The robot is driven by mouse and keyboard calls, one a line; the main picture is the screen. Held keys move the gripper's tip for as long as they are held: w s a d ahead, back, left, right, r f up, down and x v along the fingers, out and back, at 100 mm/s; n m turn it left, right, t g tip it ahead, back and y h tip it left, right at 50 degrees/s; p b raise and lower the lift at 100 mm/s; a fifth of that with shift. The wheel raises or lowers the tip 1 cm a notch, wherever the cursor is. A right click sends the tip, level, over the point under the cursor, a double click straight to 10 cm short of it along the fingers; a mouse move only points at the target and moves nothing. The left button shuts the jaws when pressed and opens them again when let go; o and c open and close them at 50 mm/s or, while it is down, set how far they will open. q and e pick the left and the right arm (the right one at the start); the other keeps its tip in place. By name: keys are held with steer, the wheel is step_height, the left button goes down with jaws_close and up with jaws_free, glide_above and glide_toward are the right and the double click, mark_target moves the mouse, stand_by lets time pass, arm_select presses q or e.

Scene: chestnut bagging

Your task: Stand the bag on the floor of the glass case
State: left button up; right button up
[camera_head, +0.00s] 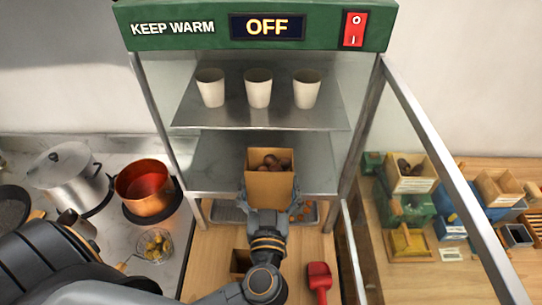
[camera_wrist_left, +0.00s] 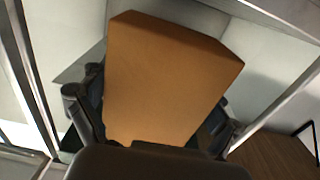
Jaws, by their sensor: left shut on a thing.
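The brown paper bag (camera_head: 270,184) is upright with chestnuts (camera_head: 272,163) showing in its open top. My left gripper (camera_head: 268,205) is shut on its lower part, one finger on each side. In the left wrist view the bag (camera_wrist_left: 165,85) fills the middle, between the fingers. The glass case (camera_head: 262,22) stands in front with its door (camera_head: 450,165) swung open to the right. The bag is at the front of the case floor (camera_head: 215,165), overlapping its front edge in the head view. I cannot tell whether its base touches the floor. My right gripper is not in view.
Three white cups (camera_head: 258,88) stand on the shelf (camera_head: 190,110) above. The red switch (camera_head: 354,29) is on the case's top panel. A copper pot (camera_head: 144,190) and steel pot (camera_head: 65,170) stand left. A red scoop (camera_head: 319,280) lies below the case. The case floor beside the bag is clear.

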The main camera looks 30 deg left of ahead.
mark_target(269, 164)
arm_select(q)
steer(key=x, duration=0.5)
steer(key=shift+w+a, duration=0.15)
steer(key=shift+a, duration=0.1)
steer(key=b+x, duration=0.2)
steer(key=x, duration=0.2)
steer(key=shift+w+a+f+b, duration=0.2)
steer(key=shift+w+b, duration=0.1)
steer(key=shift+b, duration=0.05)
steer(key=shift+w+r, duration=0.1)
steer(key=shift+w, duration=0.15)
steer(key=shift+f+b, duration=0.25)
steer(key=shift+b, duration=0.15)
step_height(269, 164, down, 3)
steer(key=b, duration=0.5)
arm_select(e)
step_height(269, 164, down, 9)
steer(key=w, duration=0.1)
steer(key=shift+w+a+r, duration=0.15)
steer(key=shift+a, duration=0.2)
arm_select(q)
steer(key=shift+r, duration=0.1)
steer(key=shift+a, duration=0.1)
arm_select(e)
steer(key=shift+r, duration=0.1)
